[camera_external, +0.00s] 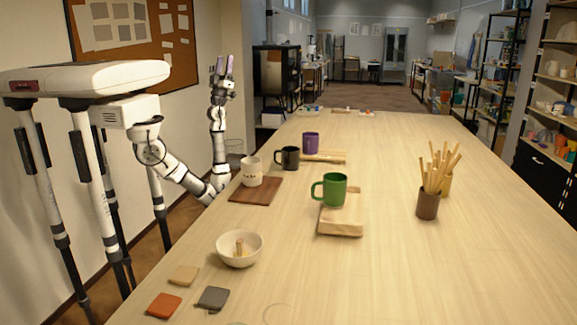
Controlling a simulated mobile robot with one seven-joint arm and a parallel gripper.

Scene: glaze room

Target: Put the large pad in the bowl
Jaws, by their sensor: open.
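The white bowl (224,246) stands on the near left part of the table, with a small light-brown object (240,246) in it. Three flat squarish pads lie in front of it: a tan pad (184,275), an orange-red pad (164,305) and a dark grey pad (212,298). The orange-red one looks slightly larger, but it is also nearer the camera, so I cannot be sure which is the large pad. My gripper (224,66) is raised beyond the table's left edge, fingers pointing up, open and empty, far from the pads and bowl.
A white mug (251,172) sits on a dark board (253,196). A green mug (334,189) stands on a wooden block (340,228). Black (290,158) and purple (311,143) mugs stand farther back. A brown cup (428,206) holds sticks. The table's right side is clear.

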